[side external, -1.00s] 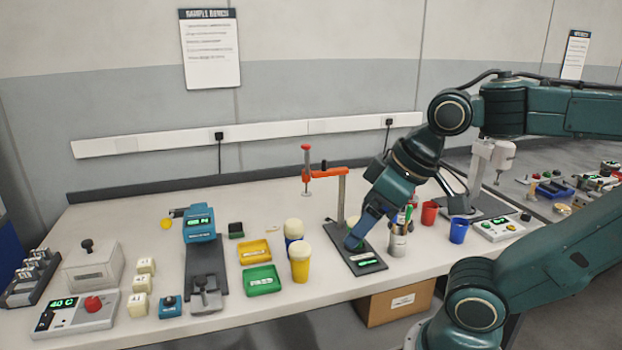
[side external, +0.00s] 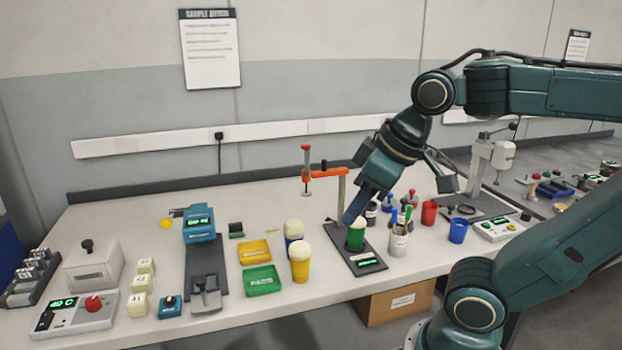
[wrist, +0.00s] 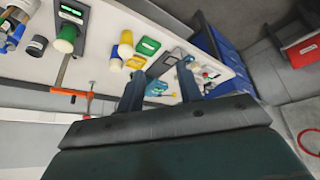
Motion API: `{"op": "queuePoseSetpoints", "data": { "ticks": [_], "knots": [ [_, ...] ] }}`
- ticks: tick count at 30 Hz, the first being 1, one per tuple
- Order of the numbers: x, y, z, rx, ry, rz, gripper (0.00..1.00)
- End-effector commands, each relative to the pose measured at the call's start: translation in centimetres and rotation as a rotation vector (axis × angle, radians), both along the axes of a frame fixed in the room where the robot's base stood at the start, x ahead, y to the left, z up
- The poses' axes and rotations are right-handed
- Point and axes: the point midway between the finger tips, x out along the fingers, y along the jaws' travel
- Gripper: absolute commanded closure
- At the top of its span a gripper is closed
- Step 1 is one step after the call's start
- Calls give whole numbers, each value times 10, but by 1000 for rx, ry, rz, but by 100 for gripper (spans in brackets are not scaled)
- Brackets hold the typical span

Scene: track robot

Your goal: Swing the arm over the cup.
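A green cup (side external: 356,238) with a pale top stands upright on a dark plate (side external: 370,258) with a green display. It also shows in the wrist view (wrist: 66,40), at the upper left, outside the fingers. My gripper (side external: 350,216) points down and left, its tip close above or behind the cup's upper left; I cannot tell if they touch. In the wrist view my gripper (wrist: 160,88) has its two fingers apart with nothing held between them. A red cup (side external: 429,213) and a blue cup (side external: 458,230) stand further right.
An orange arm on a post (side external: 325,174) rises just behind the plate. A yellow-bodied container (side external: 300,268), a yellow tray (side external: 254,252) and a green tray (side external: 261,280) lie left. A pen holder (side external: 398,245) stands close on the right. Bench space in front is clear.

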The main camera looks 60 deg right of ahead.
Motion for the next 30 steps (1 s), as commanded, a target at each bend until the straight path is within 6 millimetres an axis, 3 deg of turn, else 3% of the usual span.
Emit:
{"op": "queuePoseSetpoints", "data": {
  "ticks": [15, 22, 30],
  "knots": [
    [98, -59, 75, -131, 141, 161, 64],
    [141, -99, 95, -169, 210, 248, 64],
    [185, -156, 103, -194, 286, 356, 64]
  ]
}}
